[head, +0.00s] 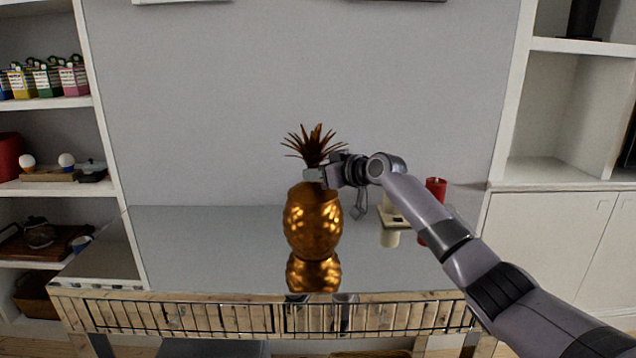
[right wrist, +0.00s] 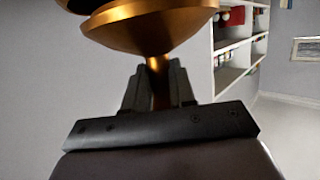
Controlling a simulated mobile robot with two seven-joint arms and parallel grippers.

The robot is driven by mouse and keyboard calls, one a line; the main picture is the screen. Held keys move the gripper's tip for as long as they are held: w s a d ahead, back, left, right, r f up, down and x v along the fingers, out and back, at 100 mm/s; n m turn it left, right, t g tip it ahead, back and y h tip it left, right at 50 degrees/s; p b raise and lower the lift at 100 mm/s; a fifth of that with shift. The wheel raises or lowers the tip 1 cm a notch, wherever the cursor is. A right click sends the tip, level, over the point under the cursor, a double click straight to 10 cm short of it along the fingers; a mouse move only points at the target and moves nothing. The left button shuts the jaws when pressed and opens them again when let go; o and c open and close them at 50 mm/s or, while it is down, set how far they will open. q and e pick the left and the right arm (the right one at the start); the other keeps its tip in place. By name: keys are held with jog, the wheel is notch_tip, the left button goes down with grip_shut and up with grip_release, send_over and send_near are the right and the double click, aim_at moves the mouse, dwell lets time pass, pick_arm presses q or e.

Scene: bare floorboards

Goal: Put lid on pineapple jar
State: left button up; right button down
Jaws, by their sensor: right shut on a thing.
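The pineapple jar (head: 313,225) is a shiny gold, textured body standing upright on the glossy table. The lid (head: 315,143), with dark spiky bronze leaves, is above the jar's top. In the right wrist view, my right gripper (right wrist: 158,88) is shut on a thin gold stem of the lid (right wrist: 150,28), whose rounded gold part spreads out beyond the fingertips. My left gripper is not in view.
The table (head: 200,240) is reflective and mostly bare left of the jar. Right of it, behind my arm, stand a red candle (head: 436,188) and a small cream-coloured item (head: 390,238). Shelves (head: 50,188) stand at left, a white cabinet (head: 545,225) at right.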

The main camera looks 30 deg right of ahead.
jog(key=shift+w+d+f+b, duration=0.1)
jog(key=shift+w+d+b, duration=0.3)
jog(key=shift+w, duration=0.2)
jog(key=shift+w+d+b, duration=0.3)
jog(key=shift+w+b, duration=0.15)
jog(key=shift+w, duration=0.15)
jog(key=shift+w+d+b, duration=0.55)
jog(key=shift+w+d, duration=0.05)
jog(key=shift+w, duration=0.15)
jog(key=shift+w+d+b, duration=0.15)
jog(key=shift+w+b, duration=0.4)
jog(key=shift+f+b, duration=0.5)
jog(key=shift+f, duration=0.3)
jog(key=shift+f, duration=0.1)
jog(key=shift+f+b, duration=0.3)
jog(key=shift+b, duration=0.05)
